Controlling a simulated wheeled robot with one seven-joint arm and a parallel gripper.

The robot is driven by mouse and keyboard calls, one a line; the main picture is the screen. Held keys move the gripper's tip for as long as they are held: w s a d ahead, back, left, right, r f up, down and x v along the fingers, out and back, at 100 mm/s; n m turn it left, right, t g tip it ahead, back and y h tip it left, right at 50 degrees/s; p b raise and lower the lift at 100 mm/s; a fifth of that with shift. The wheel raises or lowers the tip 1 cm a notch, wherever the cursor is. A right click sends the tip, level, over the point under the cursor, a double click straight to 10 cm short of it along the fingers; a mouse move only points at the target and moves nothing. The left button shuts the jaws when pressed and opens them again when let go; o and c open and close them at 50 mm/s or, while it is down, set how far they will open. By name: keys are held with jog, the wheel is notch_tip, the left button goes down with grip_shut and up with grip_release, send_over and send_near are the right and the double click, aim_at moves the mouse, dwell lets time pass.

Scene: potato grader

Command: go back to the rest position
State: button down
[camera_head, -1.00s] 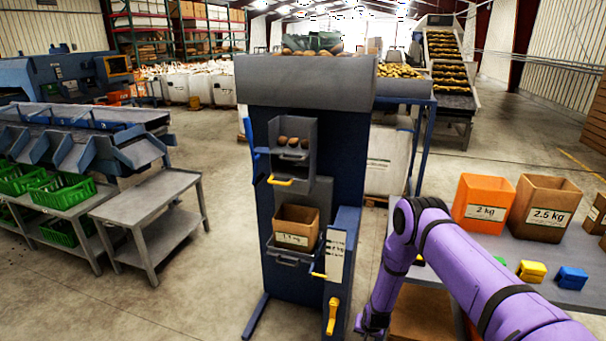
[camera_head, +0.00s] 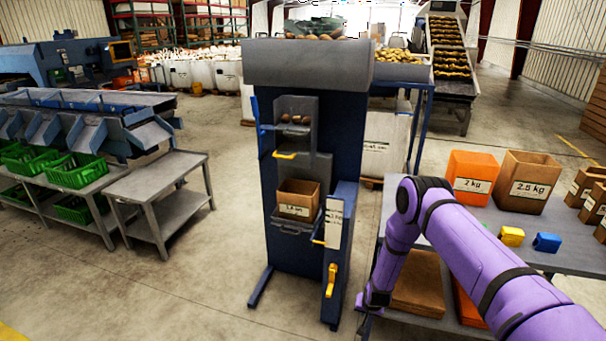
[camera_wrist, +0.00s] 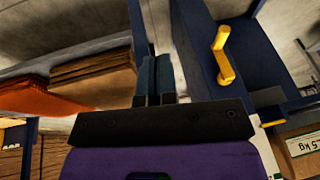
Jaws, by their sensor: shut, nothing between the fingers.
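My purple arm reaches in from the right in the head view, its forearm hanging down in front of the right-hand table. My gripper (camera_wrist: 155,80) shows its two dark fingers side by side in the wrist view, shut and empty. In the head view the gripper end (camera_head: 365,302) is small and dark, low between the grader and the table. It appears to touch nothing, though its exact gap to the table is hard to tell.
The blue grader (camera_head: 308,65) holds a labelled box (camera_head: 297,198) and has a yellow crank (camera_head: 331,280), also near the fingers in the wrist view (camera_wrist: 222,55). The right table (camera_head: 480,226) carries an orange 2 kg box (camera_head: 470,178) and a 2.5 kg box (camera_head: 527,182).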

jog(key=w+r+n, duration=0.1)
jog(key=w+r, duration=0.3)
jog(key=r, duration=0.9)
jog(key=w+r, duration=0.3)
jog(key=r, duration=1)
jog(key=s+d+r+n, duration=0.1)
jog(key=s+d+r, duration=0.15)
jog(key=r, duration=1.15)
jog(key=s+d+r, duration=0.1)
jog(key=s+r, duration=0.3)
jog(key=r, duration=1)
jog(key=s+d+r+t, duration=0.1)
jog(key=s+d+r, duration=0.1)
jog(key=s+r, duration=1.55)
jog(key=s+d+r, duration=0.1)
jog(key=s+r, duration=0.1)
jog(key=s, duration=0.9)
jog(key=s+d+r+n, duration=0.1)
jog(key=s+r, duration=0.1)
jog(key=s, duration=0.9)
jog(key=shift+s+r+h, duration=0.2)
jog(key=shift+h, duration=0.1)
